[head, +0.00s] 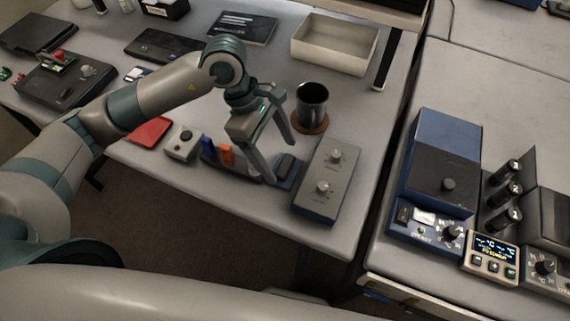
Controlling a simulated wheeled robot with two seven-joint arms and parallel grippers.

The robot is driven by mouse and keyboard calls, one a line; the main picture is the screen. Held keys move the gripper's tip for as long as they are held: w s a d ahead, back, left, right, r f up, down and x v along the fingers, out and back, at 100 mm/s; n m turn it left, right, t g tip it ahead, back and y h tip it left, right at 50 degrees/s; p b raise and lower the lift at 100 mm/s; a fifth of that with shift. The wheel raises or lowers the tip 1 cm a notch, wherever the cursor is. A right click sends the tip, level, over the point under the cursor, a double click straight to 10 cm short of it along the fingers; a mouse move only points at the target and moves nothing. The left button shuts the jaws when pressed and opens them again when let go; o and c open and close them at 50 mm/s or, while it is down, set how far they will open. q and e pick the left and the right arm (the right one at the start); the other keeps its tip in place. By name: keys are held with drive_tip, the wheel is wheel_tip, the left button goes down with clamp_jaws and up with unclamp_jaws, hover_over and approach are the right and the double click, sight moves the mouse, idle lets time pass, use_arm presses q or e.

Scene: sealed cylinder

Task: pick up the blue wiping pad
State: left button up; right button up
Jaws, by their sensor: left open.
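The blue wiping pad (288,183) seems to be the small blue block with a dark top near the table's front edge, just left of the grey control box. My left gripper (281,162) points down at it with its fingers spread, one finger at the pad's left side and the other behind it. The fingers look open, with nothing clearly held. I cannot tell whether they touch the pad. My right gripper is not in view.
The grey control box (328,181) with two knobs stands close right of the pad. A black mug (312,103) stands on a brown coaster behind. A dark holder with blue and orange items (227,155) is close left. A beige tray (335,43) lies farther back.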

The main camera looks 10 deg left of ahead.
sight(285, 169)
use_arm(q)
drive_tip(key=shift+p+x, duration=0.3)
drive_tip(key=shift+x, duration=1)
drive_tip(key=shift+c, duration=0.6)
drive_tip(key=c, duration=1)
